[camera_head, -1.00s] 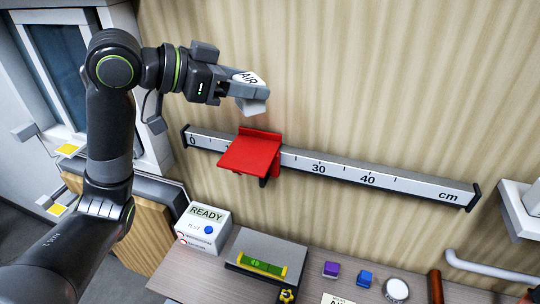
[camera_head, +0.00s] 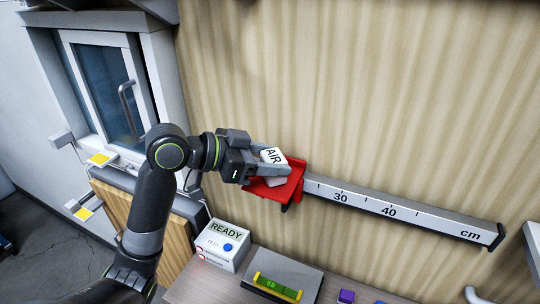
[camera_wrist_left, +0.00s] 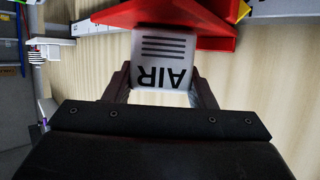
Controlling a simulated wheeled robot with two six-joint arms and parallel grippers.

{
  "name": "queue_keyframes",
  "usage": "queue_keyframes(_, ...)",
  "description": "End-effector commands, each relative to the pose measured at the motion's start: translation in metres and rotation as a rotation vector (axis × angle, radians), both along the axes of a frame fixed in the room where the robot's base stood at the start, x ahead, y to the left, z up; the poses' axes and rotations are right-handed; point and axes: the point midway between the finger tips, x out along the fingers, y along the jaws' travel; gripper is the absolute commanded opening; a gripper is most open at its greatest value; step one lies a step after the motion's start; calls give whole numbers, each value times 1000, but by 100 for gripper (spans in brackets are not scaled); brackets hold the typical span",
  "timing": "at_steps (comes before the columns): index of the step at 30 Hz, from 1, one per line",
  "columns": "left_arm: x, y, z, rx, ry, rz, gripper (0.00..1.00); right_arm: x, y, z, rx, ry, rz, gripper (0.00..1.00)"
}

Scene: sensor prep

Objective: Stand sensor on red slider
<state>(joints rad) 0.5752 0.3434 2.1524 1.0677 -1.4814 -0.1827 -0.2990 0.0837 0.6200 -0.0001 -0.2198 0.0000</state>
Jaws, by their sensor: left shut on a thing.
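The sensor is a small white box marked AIR (camera_head: 273,157), held between the fingers of my left gripper (camera_head: 268,166). In the left wrist view the sensor (camera_wrist_left: 162,58) sits between both fingertips, its lettering upside down. The red slider (camera_head: 291,187) is a red ledge with a back plate on the wall rail. The sensor is at the slider's ledge, in front of the back plate. I cannot tell whether its bottom touches the ledge. In the wrist view the red slider (camera_wrist_left: 205,15) lies right against the sensor's far end. My right gripper is not in view.
The wall rail (camera_head: 420,212) with a cm scale runs right from the slider. A window (camera_head: 104,88) is at left.

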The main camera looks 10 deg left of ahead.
Motion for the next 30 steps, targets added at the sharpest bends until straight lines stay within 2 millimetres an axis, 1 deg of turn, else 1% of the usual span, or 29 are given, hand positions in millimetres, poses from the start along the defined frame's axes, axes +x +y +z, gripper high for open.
queue_keyframes(7,0,0,0,0,-1,0,23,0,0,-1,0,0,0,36)
queue_keyframes(10,0,0,-4,0,-1,0,23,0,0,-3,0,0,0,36)
queue_keyframes(11,0,0,-4,0,-1,0,52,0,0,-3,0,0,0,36)
queue_keyframes(15,0,0,-3,0,-1,0,70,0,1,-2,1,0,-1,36)
queue_keyframes(16,0,0,-3,0,-1,0,72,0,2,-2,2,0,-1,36)
queue_keyframes(23,0,0,-3,0,-1,0,72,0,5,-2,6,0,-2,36)
queue_keyframes(26,0,0,1,0,-1,0,72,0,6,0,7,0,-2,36)
queue_keyframes(30,-3,7,2,3,-4,1,72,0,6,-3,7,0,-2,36)
